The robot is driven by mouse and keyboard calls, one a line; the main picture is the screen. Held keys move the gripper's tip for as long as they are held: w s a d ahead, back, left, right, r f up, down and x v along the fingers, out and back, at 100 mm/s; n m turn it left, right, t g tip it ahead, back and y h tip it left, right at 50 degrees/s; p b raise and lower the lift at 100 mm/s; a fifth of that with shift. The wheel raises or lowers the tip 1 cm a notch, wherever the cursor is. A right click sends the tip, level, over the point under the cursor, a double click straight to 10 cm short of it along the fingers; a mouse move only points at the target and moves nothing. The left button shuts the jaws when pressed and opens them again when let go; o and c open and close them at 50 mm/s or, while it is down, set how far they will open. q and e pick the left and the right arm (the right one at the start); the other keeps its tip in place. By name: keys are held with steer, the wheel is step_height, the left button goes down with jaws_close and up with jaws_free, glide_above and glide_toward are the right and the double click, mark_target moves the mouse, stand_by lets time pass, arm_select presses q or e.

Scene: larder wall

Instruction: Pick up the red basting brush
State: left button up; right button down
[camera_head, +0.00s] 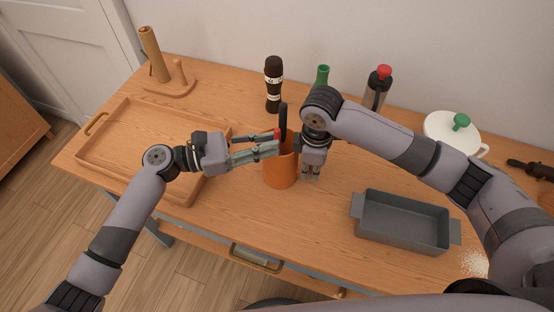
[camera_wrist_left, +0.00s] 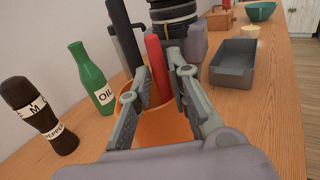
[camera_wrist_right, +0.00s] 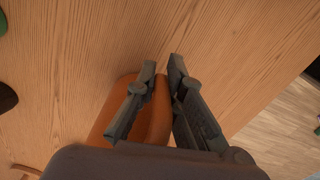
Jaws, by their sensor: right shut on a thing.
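The red basting brush (camera_wrist_left: 155,65) stands in an orange crock (camera_head: 280,172) beside a black-handled utensil (camera_wrist_left: 123,35). Only the brush's red upper part shows; its lower end is hidden inside the crock. My left gripper (camera_head: 277,141) is at the crock's mouth, its fingers open on either side of the red handle. In the left wrist view I cannot tell whether they touch it. My right gripper (camera_head: 311,176) points down at the crock's right side. In the right wrist view its fingers (camera_wrist_right: 163,70) are shut on the wall of the crock (camera_wrist_right: 118,98).
A wooden tray (camera_head: 88,154) lies left and a grey baking pan (camera_head: 402,239) right. Behind stand a pepper mill (camera_head: 273,85), a green oil bottle (camera_wrist_left: 92,78), a red-topped bottle (camera_head: 377,88) and a white lidded pot (camera_head: 445,132). The counter's front middle is clear.

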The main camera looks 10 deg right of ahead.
arm_select(q)
steer(key=d, duration=0.3)
steer(key=shift+w, duration=0.2)
arm_select(e)
steer(key=shift+d, duration=0.1)
arm_select(q)
steer(key=shift+a, duration=0.1)
jaws_close()
step_height(320, 180, up, 18)
steer(key=shift+r, duration=0.2)
stand_by(0.9)
steer(key=shift+r, duration=0.1)
step_height(320, 180, up, 8)
stand_by(1.1)
